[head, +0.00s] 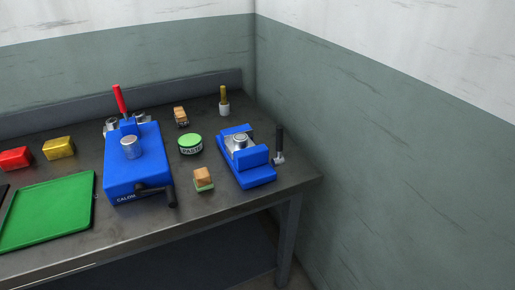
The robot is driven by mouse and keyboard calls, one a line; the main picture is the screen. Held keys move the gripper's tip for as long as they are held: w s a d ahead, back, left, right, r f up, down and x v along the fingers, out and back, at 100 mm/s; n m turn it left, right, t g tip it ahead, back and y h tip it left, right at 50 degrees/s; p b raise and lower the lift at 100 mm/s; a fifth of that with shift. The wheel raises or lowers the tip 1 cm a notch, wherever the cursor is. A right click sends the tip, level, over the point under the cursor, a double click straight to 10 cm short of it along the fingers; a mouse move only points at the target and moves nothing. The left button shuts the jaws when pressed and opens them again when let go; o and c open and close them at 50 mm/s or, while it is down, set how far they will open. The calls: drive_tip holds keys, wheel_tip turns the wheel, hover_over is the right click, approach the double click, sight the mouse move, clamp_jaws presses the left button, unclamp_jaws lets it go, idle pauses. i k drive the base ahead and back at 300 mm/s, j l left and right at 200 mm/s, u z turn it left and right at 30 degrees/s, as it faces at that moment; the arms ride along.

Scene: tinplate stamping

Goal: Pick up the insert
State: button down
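I cannot tell for sure which thing is the insert. One silvery round metal piece (240,142) sits in the blue open holder (258,176) at the right of the bench. Another silvery round piece (130,148) stands on top of the larger blue device (140,179), which has a red-handled lever (119,100) and a black crank. More metal round parts show behind the lever, partly hidden. My gripper is not in view.
The dark metal bench (230,203) runs to a wall corner. A green tray (48,214), red block (16,157), yellow block (59,147), green-lidded PASTE tin (190,145), two wooden-backed brushes (204,178) (181,116), yellow-handled tool (224,101) and black-handled tool (279,143) stand around.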

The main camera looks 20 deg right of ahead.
sight(240, 141)
drive_tip(key=i+j+z, duration=0.1)
drive_tip(key=j+z, duration=0.65)
drive_tip(key=j, duration=0.2)
drive_tip(key=j+z, duration=0.4)
drive_tip(key=i+j, duration=0.1)
drive_tip(key=i, duration=0.85)
